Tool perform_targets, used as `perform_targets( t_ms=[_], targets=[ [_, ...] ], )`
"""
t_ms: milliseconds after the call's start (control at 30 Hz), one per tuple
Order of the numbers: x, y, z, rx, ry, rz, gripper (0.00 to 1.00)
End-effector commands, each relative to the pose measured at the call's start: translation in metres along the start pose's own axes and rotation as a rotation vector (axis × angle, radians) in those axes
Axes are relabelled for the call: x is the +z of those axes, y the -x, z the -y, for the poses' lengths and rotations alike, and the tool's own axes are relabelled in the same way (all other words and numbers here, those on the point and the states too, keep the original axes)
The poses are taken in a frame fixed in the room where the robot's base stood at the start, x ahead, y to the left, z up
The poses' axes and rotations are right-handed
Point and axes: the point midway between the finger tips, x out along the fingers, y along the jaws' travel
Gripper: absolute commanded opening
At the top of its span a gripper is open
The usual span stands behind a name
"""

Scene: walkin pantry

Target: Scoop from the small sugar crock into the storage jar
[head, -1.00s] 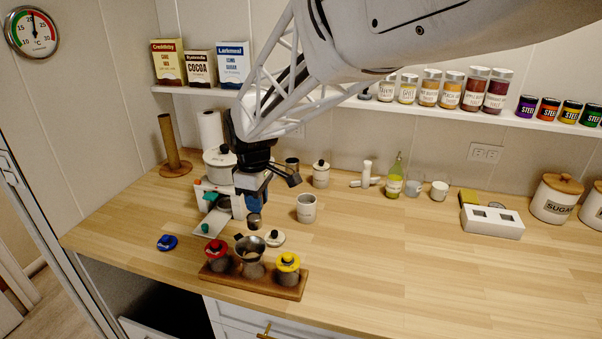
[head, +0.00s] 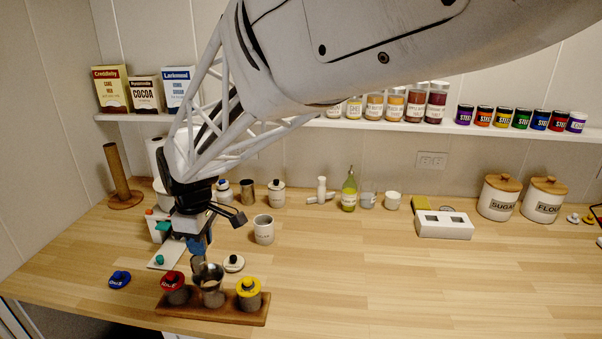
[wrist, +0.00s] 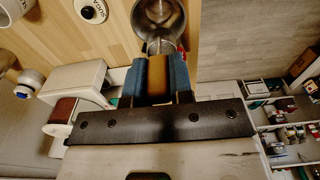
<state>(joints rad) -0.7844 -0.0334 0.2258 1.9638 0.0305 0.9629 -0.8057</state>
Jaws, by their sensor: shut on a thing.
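My gripper (head: 198,246) is shut on the handle of a metal scoop (head: 197,262). In the wrist view the blue fingers (wrist: 155,78) grip a tan handle, and the scoop's bowl (wrist: 160,46) lies over the near edge of a metal funnel (wrist: 158,14). Whether they touch, and what the scoop holds, I cannot tell. The funnel sits on the storage jar (head: 211,299), the middle one in a wooden rack (head: 215,314). The small sugar crock (head: 263,230) stands open behind and right. Its lid (head: 234,263) with a dark knob lies on the counter.
A red-lidded jar (head: 175,291) and a yellow-lidded jar (head: 248,293) flank the storage jar. A blue lid (head: 119,279) lies left. A white box (head: 442,225) and large canisters (head: 498,198) stand right. The counter's middle right is clear.

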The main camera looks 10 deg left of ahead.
Motion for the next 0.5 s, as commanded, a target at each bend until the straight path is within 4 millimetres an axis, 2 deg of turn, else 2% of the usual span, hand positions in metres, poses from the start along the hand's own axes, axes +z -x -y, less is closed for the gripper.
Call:
perform_targets(
  t_ms=[500],
  targets=[
    [0.015, -0.010, 0.000, 0.000, -0.003, -0.257, 0.00]
  ],
)
